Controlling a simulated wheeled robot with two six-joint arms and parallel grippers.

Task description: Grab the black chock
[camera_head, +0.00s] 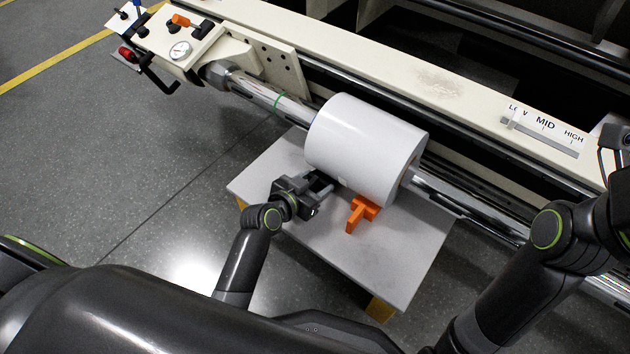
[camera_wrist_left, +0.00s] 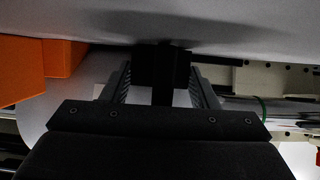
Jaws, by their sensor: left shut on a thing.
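The black chock (camera_wrist_left: 160,68) shows in the left wrist view as a dark block between the two ribbed fingers of my left gripper (camera_wrist_left: 161,88). My left gripper is shut on it, right under the white curved surface of the roll. In the head view, my left gripper (camera_head: 319,185) reaches in at the near left side of the white roll (camera_head: 360,145), low over the grey platform (camera_head: 285,160). The chock is hard to tell from the dark gripper there. My right arm stands at the right, and its gripper is out of the picture.
An orange chock (camera_head: 361,213) sits on the platform by the roll, right of my left gripper; it also shows in the left wrist view (camera_wrist_left: 64,57). A steel shaft (camera_head: 450,192) runs through the roll. A cream machine beam (camera_head: 400,65) lies behind.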

